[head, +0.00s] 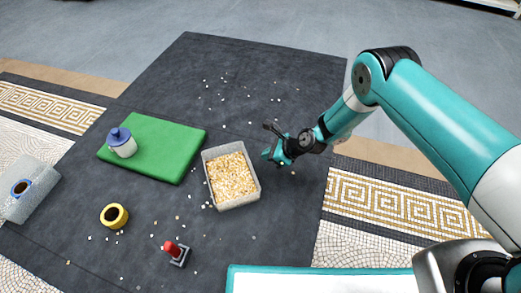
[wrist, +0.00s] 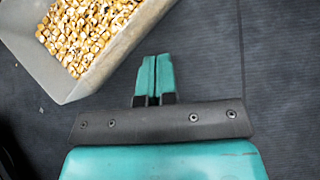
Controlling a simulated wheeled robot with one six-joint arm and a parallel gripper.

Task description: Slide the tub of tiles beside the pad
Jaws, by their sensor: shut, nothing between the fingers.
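The tub of tiles (head: 206,181) is a translucent rectangular box full of small cream and tan tiles. It stands on the dark mat, right of the green pad (head: 150,147), with a narrow gap between them. In the wrist view the tub (wrist: 72,92) fills the upper left, with one corner pointing down. My gripper (head: 267,154) is just right of the tub in the head view. Its teal fingers (wrist: 154,75) are shut together with nothing between them, beside the tub's wall.
A blue-lidded white jar (head: 122,146) sits on the pad's left end. A yellow ring-shaped roll (head: 114,216) and a red-handled tool (head: 175,252) stand in front.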

